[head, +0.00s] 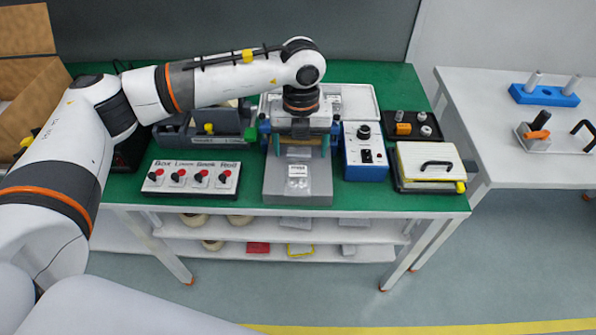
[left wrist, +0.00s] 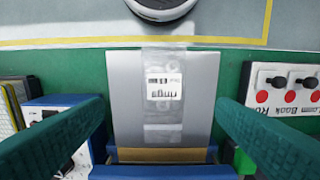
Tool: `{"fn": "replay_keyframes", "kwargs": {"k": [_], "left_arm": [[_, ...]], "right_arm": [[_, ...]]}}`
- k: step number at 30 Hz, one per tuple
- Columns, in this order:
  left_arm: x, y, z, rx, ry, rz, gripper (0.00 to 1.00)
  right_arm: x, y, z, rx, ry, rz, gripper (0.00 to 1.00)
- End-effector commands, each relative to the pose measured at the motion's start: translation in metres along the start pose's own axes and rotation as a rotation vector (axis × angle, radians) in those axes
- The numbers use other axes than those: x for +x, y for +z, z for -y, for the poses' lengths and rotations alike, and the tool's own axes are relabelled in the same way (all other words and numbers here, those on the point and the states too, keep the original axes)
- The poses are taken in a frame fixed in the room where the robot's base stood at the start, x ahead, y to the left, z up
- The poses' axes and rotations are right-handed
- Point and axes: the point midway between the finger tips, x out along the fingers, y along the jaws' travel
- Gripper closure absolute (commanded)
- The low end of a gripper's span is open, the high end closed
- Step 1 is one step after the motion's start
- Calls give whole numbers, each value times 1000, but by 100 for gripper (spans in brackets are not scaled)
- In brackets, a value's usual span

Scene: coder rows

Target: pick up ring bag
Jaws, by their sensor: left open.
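The ring bag (head: 298,178) is a small clear bag with a white printed label. It lies flat on the grey plate (head: 298,197) at the front of the blue machine in the table's middle. In the left wrist view the bag (left wrist: 163,92) shows upside down, with its label readable as rings. My left gripper (head: 299,140) is open above the machine, behind the bag in the head view. In the left wrist view its two teal fingers stand apart on either side of the plate, with nothing between them held. My right gripper is not in view.
A white panel with red-and-black switches (head: 193,178) stands left of the plate. A blue control box (head: 366,160) and a cream-topped box with a black handle (head: 430,165) stand to the right. The green table's front edge is close.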

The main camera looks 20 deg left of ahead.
Motion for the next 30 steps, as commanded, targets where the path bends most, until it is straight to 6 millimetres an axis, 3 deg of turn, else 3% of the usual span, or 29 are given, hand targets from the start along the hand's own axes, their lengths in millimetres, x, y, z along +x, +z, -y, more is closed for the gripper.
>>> {"fn": "replay_keyframes", "kwargs": {"k": [18,26,30], "left_arm": [[71,-1,5,2,2,3,20],[75,-1,5,2,4,1,20],[75,-1,5,2,3,1,38]], "right_arm": [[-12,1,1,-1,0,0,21],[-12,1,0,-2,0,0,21],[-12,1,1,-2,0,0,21]]}}
